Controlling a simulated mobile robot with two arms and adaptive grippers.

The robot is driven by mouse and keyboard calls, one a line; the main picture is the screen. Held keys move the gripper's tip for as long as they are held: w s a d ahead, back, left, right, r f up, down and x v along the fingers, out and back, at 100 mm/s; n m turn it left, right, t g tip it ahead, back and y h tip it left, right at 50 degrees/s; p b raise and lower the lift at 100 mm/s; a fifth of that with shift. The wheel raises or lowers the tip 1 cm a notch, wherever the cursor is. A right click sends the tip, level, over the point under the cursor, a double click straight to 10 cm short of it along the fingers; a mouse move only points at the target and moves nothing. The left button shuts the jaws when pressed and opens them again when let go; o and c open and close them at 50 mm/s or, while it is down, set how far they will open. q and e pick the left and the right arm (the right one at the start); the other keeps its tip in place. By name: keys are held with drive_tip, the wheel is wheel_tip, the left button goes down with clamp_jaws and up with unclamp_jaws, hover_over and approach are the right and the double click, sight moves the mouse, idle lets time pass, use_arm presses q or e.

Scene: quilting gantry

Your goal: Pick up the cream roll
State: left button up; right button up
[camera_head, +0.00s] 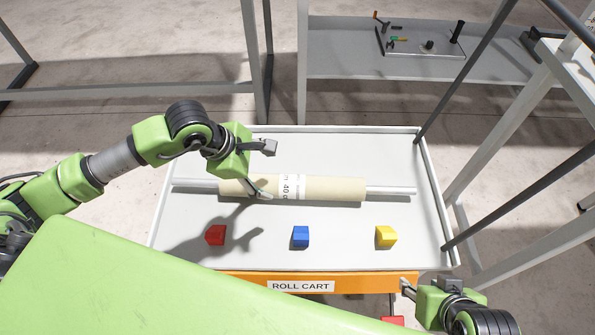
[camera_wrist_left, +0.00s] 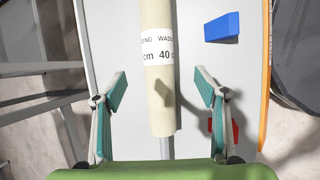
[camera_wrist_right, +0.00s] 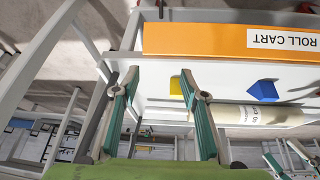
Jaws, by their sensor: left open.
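The cream roll (camera_head: 330,188) lies across the white tray of the roll cart (camera_head: 390,150), on a grey bar that sticks out at both ends. A white printed label is wrapped around it. My left gripper (camera_head: 266,170) is open above the left part of the roll. In the left wrist view the roll (camera_wrist_left: 160,105) lies between the two spread fingers of my left gripper (camera_wrist_left: 168,90), with room on both sides. My right gripper (camera_wrist_right: 157,85) is open and empty by the cart's front edge; in its view the roll (camera_wrist_right: 235,115) shows beyond the right finger.
A red block (camera_head: 215,235), a blue block (camera_head: 300,237) and a yellow block (camera_head: 386,236) stand in front of the roll on the tray. Grey frame posts (camera_head: 480,75) rise at the right. A grey shelf (camera_head: 340,60) with tools is behind.

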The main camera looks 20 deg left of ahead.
sight(289, 182)
use_arm(q)
drive_tip(key=b+x, duration=0.1)
drive_tip(key=x, duration=0.7)
drive_tip(key=shift+b, duration=0.4)
drive_tip(key=shift+w+d+f, duration=0.2)
drive_tip(key=shift+d+f, duration=0.1)
drive_tip(key=shift+f, duration=0.15)
drive_tip(key=b+x, duration=0.1)
drive_tip(key=x, duration=0.3)
drive_tip(key=shift+w+d+b, duration=0.15)
drive_tip(key=shift+w+b, duration=0.15)
drive_tip(key=shift+b, duration=0.05)
drive_tip(key=shift+f, duration=0.1)
use_arm(e)
drive_tip(key=w+a+r+t+y, duration=0.2)
drive_tip(key=w+a+r+t, duration=0.3)
drive_tip(key=w+r+t, duration=0.4)
drive_tip(key=w+r, duration=0.3)
drive_tip(key=w, duration=0.1)
drive_tip(key=shift+w+a+r+n+y, duration=0.15)
drive_tip(key=shift+w+r+n+y, duration=0.15)
drive_tip(key=shift+w+r, duration=0.1)
use_arm(q)
drive_tip(key=shift+w, duration=0.1)
drive_tip(key=c, duration=1.8)
drive_tip(key=shift+r, duration=0.2)
use_arm(e)
drive_tip(key=shift+f, duration=0.1)
